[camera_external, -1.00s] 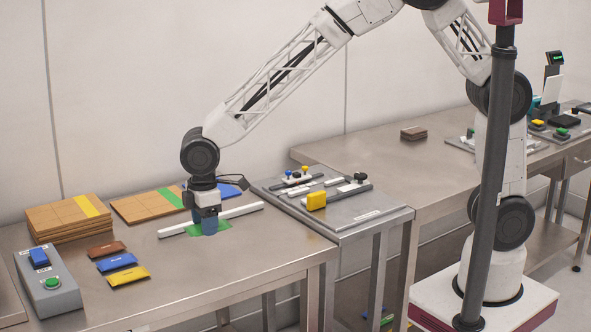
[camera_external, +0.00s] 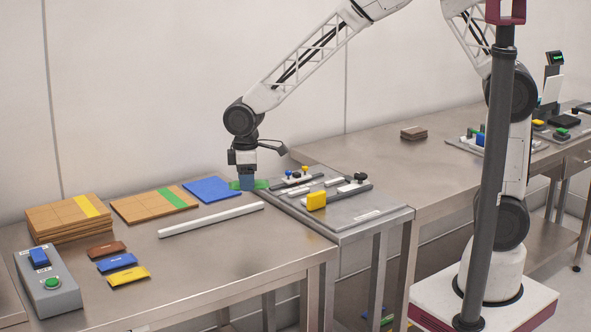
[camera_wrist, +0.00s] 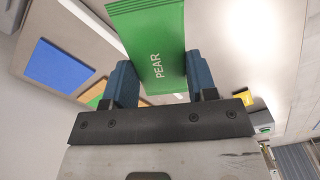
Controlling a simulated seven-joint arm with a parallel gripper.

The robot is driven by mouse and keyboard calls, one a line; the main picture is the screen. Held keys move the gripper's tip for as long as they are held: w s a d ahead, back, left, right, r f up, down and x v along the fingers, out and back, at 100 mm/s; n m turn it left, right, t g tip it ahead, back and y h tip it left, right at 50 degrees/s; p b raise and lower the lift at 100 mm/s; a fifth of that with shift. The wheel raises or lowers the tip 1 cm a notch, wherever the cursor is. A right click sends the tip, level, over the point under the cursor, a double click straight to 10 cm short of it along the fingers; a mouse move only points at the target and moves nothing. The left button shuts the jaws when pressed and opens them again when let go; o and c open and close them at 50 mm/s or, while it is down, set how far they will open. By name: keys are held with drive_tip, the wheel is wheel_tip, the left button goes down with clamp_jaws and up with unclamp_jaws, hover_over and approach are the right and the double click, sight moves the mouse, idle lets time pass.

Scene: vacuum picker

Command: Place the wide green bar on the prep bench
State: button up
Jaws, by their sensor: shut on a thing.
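A wide flat green bar (camera_wrist: 152,40) marked PEAR sits between the two blue fingers of my gripper (camera_wrist: 158,78) in the wrist view. My gripper (camera_external: 247,181) is shut on it. In the external view the green bar (camera_external: 262,184) shows at the far right of the left steel bench (camera_external: 215,255), close to the grey fixture board. The fingers hide part of it, and I cannot tell its exact height over the surface. Another steel bench (camera_external: 440,190) stands to the right; no label tells which is the prep bench.
A white strip (camera_external: 211,219) crosses the left bench. A blue sheet (camera_external: 211,189), striped wooden boards (camera_external: 154,203), brown, blue and yellow packets (camera_external: 117,262) and a button box (camera_external: 48,280) lie there. The grey board (camera_external: 350,216) carries knobs and a yellow block (camera_external: 316,201).

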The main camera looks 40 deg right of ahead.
drive_tip(key=w+d+m, duration=0.3)
drive_tip(key=d, duration=1.4)
drive_tip(key=w+d+m, duration=0.2)
drive_tip(key=d+m, duration=0.2)
drive_tip(key=d, duration=1.4)
drive_tip(key=s+d+m, duration=0.3)
drive_tip(key=s+d, duration=0.2)
drive_tip(key=d, duration=0.7)
drive_tip(key=s+d+m, duration=0.3)
drive_tip(key=s+d, duration=0.3)
drive_tip(key=d, duration=0.7)
drive_tip(key=shift+w+a+f, duration=0.15)
drive_tip(key=shift+f, duration=1.35)
drive_tip(key=shift+w+a+f, duration=0.1)
drive_tip(key=shift+f, duration=1.35)
hover_over(391, 164)
drive_tip(key=shift+a+f, duration=0.1)
drive_tip(key=shift+f, duration=0.65)
